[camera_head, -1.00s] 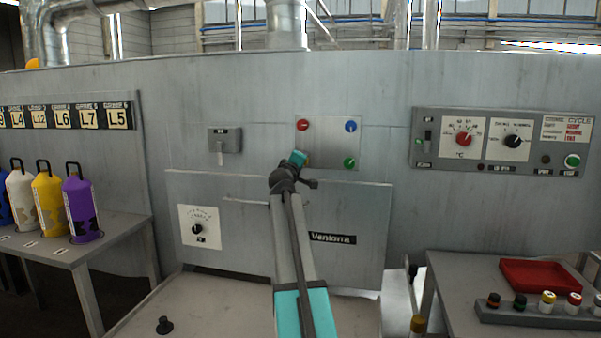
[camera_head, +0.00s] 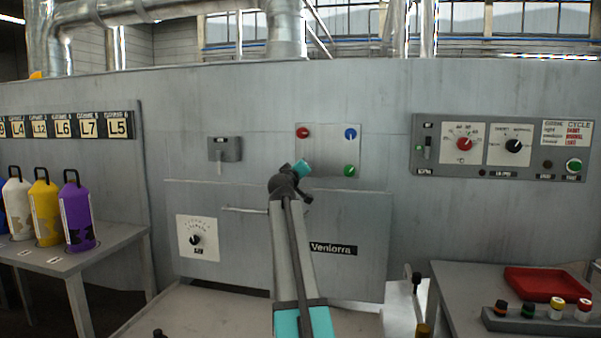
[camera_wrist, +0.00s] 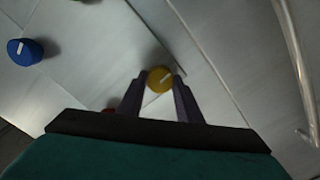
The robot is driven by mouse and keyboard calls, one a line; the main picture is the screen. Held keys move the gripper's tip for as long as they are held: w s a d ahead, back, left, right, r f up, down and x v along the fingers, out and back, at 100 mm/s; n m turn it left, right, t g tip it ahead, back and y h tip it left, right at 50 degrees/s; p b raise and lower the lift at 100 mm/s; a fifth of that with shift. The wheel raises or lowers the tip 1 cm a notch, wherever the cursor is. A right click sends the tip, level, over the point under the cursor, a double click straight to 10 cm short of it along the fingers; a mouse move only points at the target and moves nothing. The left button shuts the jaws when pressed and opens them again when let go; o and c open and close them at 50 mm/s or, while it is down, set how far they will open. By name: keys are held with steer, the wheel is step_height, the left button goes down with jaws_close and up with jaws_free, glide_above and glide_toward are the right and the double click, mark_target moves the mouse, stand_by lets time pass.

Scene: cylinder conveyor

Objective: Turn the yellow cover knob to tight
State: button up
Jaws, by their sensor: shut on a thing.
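The yellow knob (camera_wrist: 160,79) is in the wrist view, between the tips of my gripper (camera_wrist: 160,86), which is shut on it. A pale pointer line runs slantwise across the knob's face, from lower left to upper right in that view. In the head view the yellow knob and my fingertips are hidden behind my arm and its teal wrist part, which is at the lower left of the small knob panel (camera_head: 328,148).
The panel bears a red knob (camera_head: 303,132), a blue knob (camera_head: 350,133) and a green knob (camera_head: 349,170); the blue one also shows in the wrist view (camera_wrist: 25,52). Below is a hatch marked Venlorra (camera_head: 365,215) with a bar handle (camera_head: 245,210).

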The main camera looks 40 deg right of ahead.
steer(key=shift+f, duration=0.1)
steer(key=o, duration=1)
steer(key=shift+o, duration=0.2)
steer(key=shift+s+a, duration=0.1)
steer(key=p+v, duration=0.1)
steer(key=v, duration=1.2)
steer(key=shift+a, duration=0.25)
steer(key=shift+s, duration=0.1)
